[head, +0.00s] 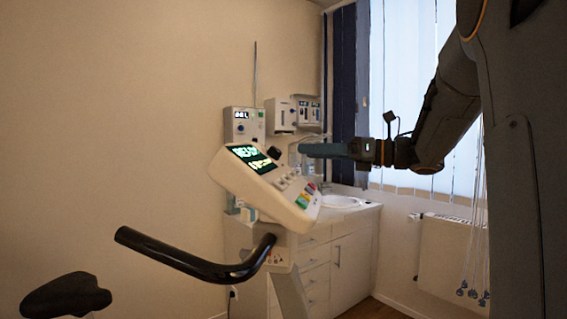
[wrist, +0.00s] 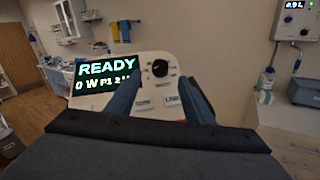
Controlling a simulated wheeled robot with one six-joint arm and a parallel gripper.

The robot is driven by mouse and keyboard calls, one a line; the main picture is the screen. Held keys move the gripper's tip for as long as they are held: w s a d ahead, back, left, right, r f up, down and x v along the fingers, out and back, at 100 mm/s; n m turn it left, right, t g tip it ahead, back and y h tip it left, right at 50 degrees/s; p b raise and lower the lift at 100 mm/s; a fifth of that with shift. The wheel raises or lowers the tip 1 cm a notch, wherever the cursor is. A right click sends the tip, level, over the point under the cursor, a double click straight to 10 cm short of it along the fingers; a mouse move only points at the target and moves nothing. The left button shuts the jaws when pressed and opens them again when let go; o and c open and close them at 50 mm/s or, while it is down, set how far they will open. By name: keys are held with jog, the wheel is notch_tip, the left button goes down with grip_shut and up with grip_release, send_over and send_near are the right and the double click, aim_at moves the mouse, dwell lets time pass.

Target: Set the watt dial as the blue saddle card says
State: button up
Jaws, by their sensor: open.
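The exercise bike's white console (head: 240,186) has a dark screen (head: 252,158) with green text. In the wrist view the screen (wrist: 100,78) reads "READY" and a line starting "0 W". A round black dial (wrist: 160,68) sits right of the screen; it also shows in the head view (head: 274,153). Its exact pointer setting is too small to read. My gripper (head: 301,149) is at the console's right side, near the dial. In the wrist view its two fingers (wrist: 158,88) are apart, with the dial just beyond them and nothing held. No blue saddle card shows.
The black saddle (head: 66,295) and handlebar (head: 200,268) stand front left. White buttons (wrist: 171,99) lie below the dial. Behind are a sink cabinet (head: 335,255), a wall unit (head: 243,124) and a radiator (head: 450,250). The left wall side is clear.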

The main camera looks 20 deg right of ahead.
aim_at(279, 151)
jog(key=shift+p+x, duration=1.4)
jog(key=shift+x, duration=2.55)
jog(key=shift+w+f, duration=0.1)
jog(key=c, duration=1)
